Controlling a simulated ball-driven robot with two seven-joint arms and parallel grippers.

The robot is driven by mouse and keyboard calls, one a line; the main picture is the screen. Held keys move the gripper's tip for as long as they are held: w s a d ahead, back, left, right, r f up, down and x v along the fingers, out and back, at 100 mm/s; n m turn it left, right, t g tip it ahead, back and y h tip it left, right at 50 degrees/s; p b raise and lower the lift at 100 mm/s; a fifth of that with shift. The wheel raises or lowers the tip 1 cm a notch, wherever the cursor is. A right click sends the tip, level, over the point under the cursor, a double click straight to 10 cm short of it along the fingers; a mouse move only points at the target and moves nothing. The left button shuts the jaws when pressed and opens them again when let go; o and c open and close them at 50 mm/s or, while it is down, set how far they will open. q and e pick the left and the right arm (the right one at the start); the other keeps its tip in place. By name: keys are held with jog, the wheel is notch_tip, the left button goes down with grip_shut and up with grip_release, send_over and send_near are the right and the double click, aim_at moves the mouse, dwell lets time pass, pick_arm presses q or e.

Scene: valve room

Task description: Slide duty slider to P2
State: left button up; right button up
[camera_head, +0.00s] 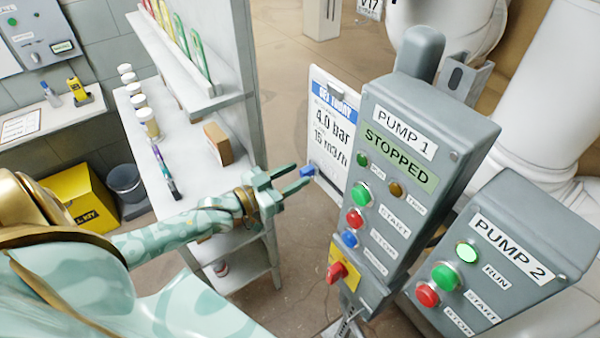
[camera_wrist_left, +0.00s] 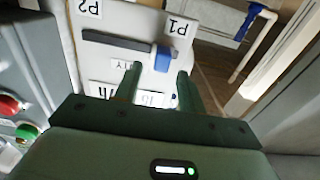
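The duty slider has a blue knob (camera_wrist_left: 162,58) on a dark horizontal slot (camera_wrist_left: 115,42) in a white board. In the left wrist view the knob sits at the slot's right end, by the P1 label (camera_wrist_left: 180,27). The P2 label (camera_wrist_left: 90,8) is above the slot's left end. My left gripper (camera_head: 300,176) is open, and its two fingertips (camera_wrist_left: 160,72) point at the board, just short of or around the knob; contact is unclear. The blue knob also shows at the fingertips in the head view (camera_head: 307,171). My right gripper is not in view.
The white duty board (camera_head: 333,130) reads 4.0 bar and 15 m3/h. The PUMP 1 box (camera_head: 420,190), marked STOPPED, stands close on its right, with the PUMP 2 box (camera_head: 510,255) beyond. A shelf unit with jars (camera_head: 148,122) is left of my gripper.

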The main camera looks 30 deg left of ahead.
pick_arm(q)
jog(key=shift+x, duration=1.1)
jog(key=shift+c, duration=0.3)
grip_shut()
jog(key=p, duration=0.4)
send_near(342, 190)
jog(key=x, duration=0.5)
jog(key=shift+w+a, duration=0.1)
jog(key=shift+f, duration=0.1)
jog(key=shift+o, duration=0.3)
grip_release()
